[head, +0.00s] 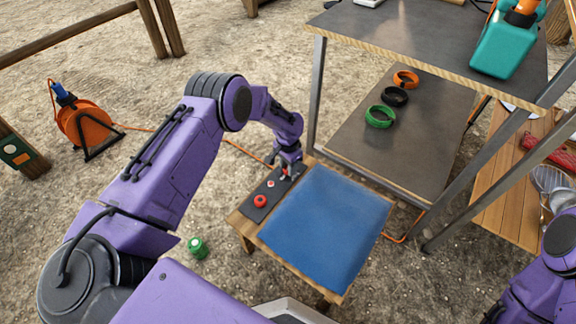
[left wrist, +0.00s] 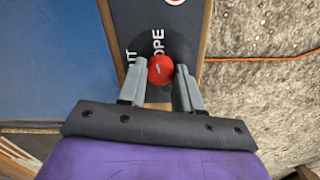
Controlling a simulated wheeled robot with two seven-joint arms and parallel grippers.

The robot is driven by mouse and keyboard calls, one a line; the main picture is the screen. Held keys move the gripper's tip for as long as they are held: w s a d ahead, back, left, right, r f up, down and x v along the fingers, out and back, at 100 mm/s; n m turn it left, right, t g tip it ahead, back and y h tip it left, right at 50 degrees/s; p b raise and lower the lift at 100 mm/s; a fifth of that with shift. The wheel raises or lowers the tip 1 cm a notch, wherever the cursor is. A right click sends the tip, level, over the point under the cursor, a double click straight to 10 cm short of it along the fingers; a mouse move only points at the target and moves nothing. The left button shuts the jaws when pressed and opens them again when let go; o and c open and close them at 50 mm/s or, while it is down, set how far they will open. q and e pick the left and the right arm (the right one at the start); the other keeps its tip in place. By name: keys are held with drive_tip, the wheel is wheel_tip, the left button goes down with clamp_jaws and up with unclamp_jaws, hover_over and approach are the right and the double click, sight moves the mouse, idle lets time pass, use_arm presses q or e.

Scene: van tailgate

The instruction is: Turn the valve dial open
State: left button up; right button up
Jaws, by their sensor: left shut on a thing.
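The red valve dial (left wrist: 160,69) has a short white pointer line and sits on a dark panel in the left wrist view. Partly covered lettering beside it reads "UT" and "OPE". My left gripper (left wrist: 161,78) has its two grey fingers closed on either side of the dial.
A metal-framed shelf (head: 440,140) with several rings stands behind. A green can (head: 197,247) is on the ground.

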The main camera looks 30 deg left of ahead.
use_arm(q)
drive_tip(key=shift+m, duration=0.5)
idle(0.3)
drive_tip(key=o, duration=1)
drive_tip(key=shift+o, duration=0.2)
wheel_tip(320, 180, up, 10)
drive_tip(key=p, duration=0.3)
drive_tip(key=shift+r, duration=0.25)
drive_tip(key=shift+r, duration=0.1)
